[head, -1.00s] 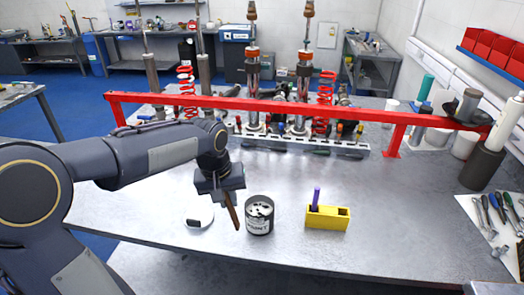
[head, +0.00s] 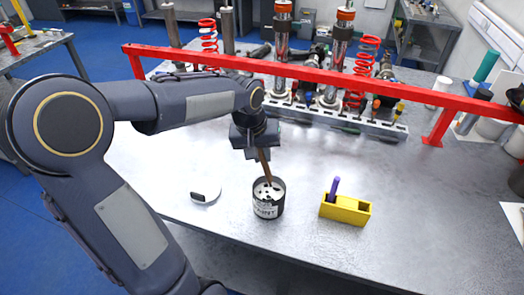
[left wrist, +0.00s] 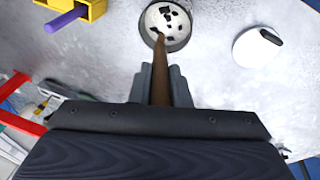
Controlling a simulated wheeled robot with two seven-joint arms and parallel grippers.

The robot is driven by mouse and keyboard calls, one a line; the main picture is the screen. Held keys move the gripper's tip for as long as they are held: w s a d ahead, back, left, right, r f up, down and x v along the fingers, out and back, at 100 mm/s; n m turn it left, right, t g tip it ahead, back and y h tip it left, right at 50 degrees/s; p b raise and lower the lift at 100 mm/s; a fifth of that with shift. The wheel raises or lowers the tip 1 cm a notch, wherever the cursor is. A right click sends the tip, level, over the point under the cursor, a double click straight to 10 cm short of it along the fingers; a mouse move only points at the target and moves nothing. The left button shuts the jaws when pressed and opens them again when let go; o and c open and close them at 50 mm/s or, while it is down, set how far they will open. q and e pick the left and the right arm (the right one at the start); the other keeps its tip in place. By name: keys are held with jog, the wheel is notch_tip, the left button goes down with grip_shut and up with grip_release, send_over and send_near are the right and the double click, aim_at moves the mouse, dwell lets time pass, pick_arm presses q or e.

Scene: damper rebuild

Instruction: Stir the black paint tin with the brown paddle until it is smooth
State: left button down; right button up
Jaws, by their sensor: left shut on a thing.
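The black paint tin (head: 268,208) stands upright on the grey bench, with a white label. Its open top shows a pale surface with dark flecks; it also shows in the left wrist view (left wrist: 144,38). My left gripper (head: 259,152) is shut on the upper part of the brown paddle (head: 265,170), above and slightly behind the tin. The paddle points down, slightly tilted, and its lower end overlaps the tin's mouth. In the left wrist view the paddle (left wrist: 160,78) runs from between the fingers to the tin's opening. I cannot tell how deep its tip is. My right gripper is not in view.
A yellow holder (head: 345,212) with a purple stick (head: 334,187) stands right of the tin. A white round object (head: 206,194) lies left of it. A red beam (head: 300,74) crosses behind, with dampers and springs beyond. The bench in front of the beam is mostly clear.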

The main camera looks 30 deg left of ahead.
pick_arm(q)
jog(key=s+b+x, duration=0.2)
jog(key=b+x, duration=0.5)
jog(key=x, duration=0.2)
jog(key=shift+a+f, duration=0.3)
jog(key=shift+f, duration=0.2)
